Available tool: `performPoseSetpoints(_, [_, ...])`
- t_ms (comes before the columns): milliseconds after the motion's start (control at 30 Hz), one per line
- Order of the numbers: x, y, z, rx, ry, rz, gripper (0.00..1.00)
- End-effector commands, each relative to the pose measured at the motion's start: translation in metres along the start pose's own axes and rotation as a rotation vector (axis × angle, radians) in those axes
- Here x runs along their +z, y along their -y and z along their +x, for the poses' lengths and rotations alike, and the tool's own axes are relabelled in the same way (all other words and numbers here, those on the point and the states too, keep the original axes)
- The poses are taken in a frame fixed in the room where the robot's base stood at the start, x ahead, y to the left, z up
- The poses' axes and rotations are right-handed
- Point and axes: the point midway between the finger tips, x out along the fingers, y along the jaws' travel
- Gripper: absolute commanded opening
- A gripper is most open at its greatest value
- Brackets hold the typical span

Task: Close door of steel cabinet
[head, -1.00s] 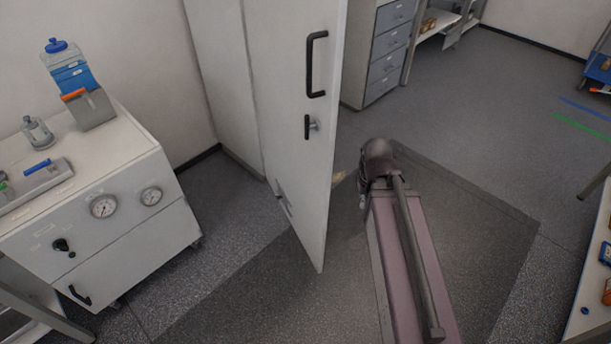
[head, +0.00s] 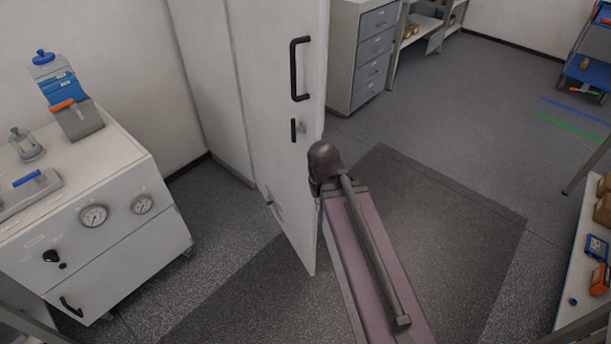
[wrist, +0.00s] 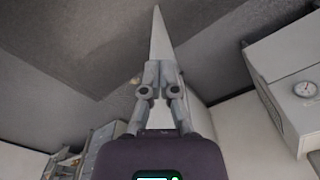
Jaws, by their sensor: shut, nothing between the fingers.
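The steel cabinet door (head: 285,170) stands open in the middle of the head view, a tall pale panel. It carries a black handle (head: 294,68) and a smaller black latch (head: 294,130). My arm reaches up to the door's right edge, and my gripper is hidden in this view. In the wrist view my gripper (wrist: 161,64) is shut and empty. Its fingertips overlap the pale wedge of the door (wrist: 160,35); I cannot tell whether they touch it. The pale cabinet body (head: 212,80) stands left of the door.
A white bench unit with gauges (head: 120,220) stands at the left. A grey drawer unit (head: 368,60) is behind the door. A table with orange items (head: 580,270) is at the right edge. The floor (head: 450,210) between is clear.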

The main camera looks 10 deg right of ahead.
Motion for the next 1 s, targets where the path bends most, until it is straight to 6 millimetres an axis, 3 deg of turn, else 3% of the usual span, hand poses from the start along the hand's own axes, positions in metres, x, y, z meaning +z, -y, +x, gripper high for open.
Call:
performPoseSetpoints(233, [-0.004,0.000,0.008,0.035,0.005,-0.013,0.00])
performPoseSetpoints(467, [-0.019,-0.003,0.034,0.191,0.021,-0.068,0.00])
performPoseSetpoints(700, [-0.046,-0.001,0.062,0.478,0.030,-0.143,0.00])
performPoseSetpoints(1000, [-0.085,0.020,0.075,0.866,-0.005,-0.214,0.00])
